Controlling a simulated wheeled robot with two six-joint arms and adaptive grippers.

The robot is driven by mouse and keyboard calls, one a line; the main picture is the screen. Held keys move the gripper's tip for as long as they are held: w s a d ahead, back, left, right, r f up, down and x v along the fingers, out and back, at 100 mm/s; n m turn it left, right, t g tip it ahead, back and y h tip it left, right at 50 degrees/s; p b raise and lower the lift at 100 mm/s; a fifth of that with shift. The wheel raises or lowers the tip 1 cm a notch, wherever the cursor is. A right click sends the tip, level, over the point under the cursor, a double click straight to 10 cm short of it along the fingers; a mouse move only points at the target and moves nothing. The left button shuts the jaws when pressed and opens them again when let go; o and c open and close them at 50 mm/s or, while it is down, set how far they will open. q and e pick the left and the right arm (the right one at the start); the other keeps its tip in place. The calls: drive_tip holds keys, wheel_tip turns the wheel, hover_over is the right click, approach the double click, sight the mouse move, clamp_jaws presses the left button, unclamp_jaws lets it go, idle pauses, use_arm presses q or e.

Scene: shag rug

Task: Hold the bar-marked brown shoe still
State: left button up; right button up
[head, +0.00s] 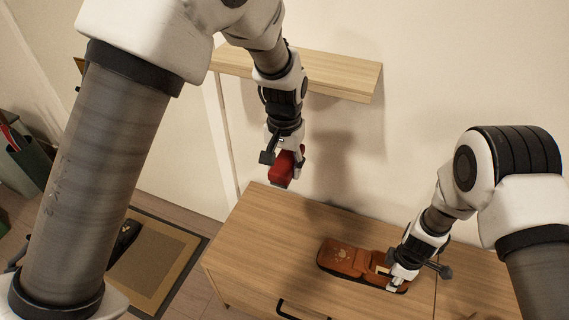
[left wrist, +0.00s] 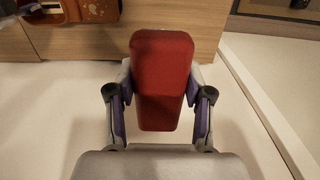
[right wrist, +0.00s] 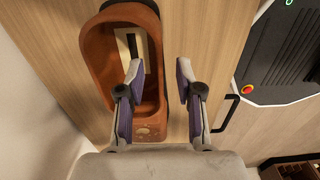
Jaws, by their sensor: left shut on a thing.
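The brown shoe (head: 343,258) lies on the wooden cabinet top, with a pale ornament near one end. In the right wrist view the shoe (right wrist: 95,62) shows its open top and a cream tag with a dark bar (right wrist: 139,48) inside. My right gripper (right wrist: 158,72) is open above the shoe, one finger over its opening and the other just beyond its side wall; it also shows in the head view (head: 397,284). My left gripper (head: 284,160) is shut on a red block-like object (left wrist: 162,80), held in the air away from the shoe.
A wooden wall shelf (head: 335,75) is behind my left gripper. The cabinet top (head: 255,225) is clear left of the shoe. A mat (head: 160,262) with a dark shoe (head: 124,240) lies on the floor at left. A dark handle (head: 300,309) juts from the cabinet front.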

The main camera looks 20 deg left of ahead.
wheel_tip(320, 180, down, 5)
drive_tip(key=b, duration=0.4)
drive_tip(key=shift+r+b, duration=0.1)
drive_tip(key=shift+b, duration=0.25)
drive_tip(key=shift+r, duration=0.1)
idle(0.4)
clamp_jaws()
idle(0.9)
